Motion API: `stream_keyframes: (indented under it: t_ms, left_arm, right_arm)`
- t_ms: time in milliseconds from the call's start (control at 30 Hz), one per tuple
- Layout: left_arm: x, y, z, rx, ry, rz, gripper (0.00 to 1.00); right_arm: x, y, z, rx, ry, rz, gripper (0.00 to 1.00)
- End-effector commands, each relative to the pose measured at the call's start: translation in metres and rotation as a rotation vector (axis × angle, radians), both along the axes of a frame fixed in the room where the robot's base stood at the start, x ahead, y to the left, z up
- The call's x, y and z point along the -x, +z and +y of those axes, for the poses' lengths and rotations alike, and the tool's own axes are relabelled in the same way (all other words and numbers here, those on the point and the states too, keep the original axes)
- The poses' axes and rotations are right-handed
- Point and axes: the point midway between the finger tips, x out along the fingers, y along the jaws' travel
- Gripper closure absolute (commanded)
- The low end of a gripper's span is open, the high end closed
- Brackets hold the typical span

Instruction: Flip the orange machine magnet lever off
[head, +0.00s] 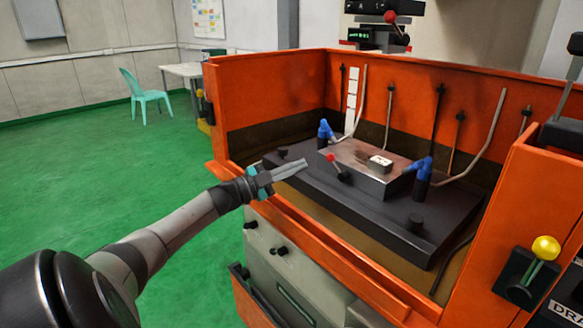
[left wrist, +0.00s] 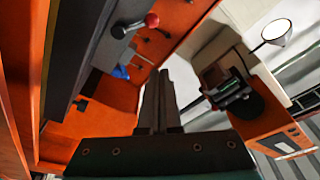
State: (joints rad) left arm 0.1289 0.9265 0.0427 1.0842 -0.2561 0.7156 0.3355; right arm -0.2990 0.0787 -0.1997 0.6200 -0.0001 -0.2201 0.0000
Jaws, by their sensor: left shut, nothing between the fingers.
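The orange machine (head: 265,85) has an open tank with a dark bed inside. A metal magnet block (head: 365,170) sits on the bed. A small lever with a red ball knob (head: 331,158) is on the block's front left side, its stem slanting down to the right. The lever's red knob (left wrist: 152,20) also shows at the top of the left wrist view. My left gripper (head: 304,164) is shut and empty, over the tank's front left edge, to the left of the lever and apparently apart from it. In the left wrist view its closed fingers (left wrist: 159,90) point upward. My right gripper is out of view.
Blue nozzles (head: 325,132) and (head: 422,176) stand beside the block, with thin pipes behind. The tank's orange walls surround the bed. A yellow-knobbed handle (head: 545,248) is on the right front. A table (head: 185,69) and chair (head: 146,95) stand far left on open green floor.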

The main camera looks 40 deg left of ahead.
Motion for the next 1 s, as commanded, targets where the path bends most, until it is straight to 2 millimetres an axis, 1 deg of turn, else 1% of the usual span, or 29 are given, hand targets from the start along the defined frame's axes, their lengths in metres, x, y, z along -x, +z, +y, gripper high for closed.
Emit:
stream_keyframes:
  t_ms: [100,233,1000]
  left_arm:
    - [0.0075,-0.001,0.0014,0.0,-0.001,0.001,1.0]
    - [0.0113,-0.0015,0.0021,0.0,-0.001,-0.001,1.0]
    - [0.0119,-0.0017,0.0024,-0.001,-0.001,-0.001,1.0]
  right_arm:
    - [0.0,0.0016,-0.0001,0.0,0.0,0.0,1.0]
    - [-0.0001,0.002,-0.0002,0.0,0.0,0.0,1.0]
    - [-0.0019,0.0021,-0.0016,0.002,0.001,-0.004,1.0]
